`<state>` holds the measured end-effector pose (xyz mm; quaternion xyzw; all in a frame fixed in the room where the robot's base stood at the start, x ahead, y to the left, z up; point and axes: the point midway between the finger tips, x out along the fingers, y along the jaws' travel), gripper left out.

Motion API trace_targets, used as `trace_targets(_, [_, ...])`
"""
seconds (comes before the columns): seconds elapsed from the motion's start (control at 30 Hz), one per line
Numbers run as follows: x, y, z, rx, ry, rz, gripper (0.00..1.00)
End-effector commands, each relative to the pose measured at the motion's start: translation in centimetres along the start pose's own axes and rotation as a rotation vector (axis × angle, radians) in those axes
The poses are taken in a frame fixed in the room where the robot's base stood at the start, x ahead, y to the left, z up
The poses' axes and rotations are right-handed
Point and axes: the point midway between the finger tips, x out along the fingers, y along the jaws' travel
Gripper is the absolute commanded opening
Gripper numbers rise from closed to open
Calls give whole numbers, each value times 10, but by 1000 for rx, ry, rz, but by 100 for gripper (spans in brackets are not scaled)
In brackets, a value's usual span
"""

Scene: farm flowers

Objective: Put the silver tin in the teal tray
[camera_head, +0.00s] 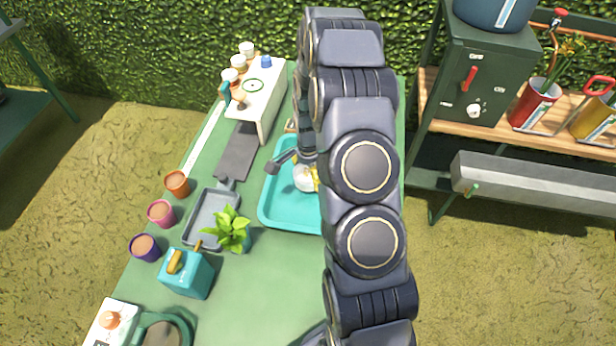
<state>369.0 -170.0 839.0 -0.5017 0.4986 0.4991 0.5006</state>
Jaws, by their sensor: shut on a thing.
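The teal tray (280,216) lies on the green table, its right side hidden behind my arm. My gripper (293,170) is over the tray, one finger showing at its left and the rest largely hidden by my arm. A pale, silvery round thing (303,181), which looks like the silver tin, shows just below the gripper, over the tray. My gripper is shut on it. I cannot tell whether it touches the tray floor. Something yellow shows beside it, partly hidden by my arm.
A leafy plant (231,230), a grey tray (203,222) and a teal can (187,273) stand left of the teal tray. Several pots line the left edge, including a purple pot (145,247). A white stand (258,92) is at the back.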

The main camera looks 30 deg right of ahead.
Motion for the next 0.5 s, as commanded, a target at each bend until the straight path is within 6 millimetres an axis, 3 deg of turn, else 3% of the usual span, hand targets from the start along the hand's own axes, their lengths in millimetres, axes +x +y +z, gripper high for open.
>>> trace_targets(0.1, [18,2,1,-2,-3,8,42])
trace_targets(0.47, [22,1,1,-1,-1,3,42])
trace_targets(0.5, [23,1,1,-1,-1,3,79])
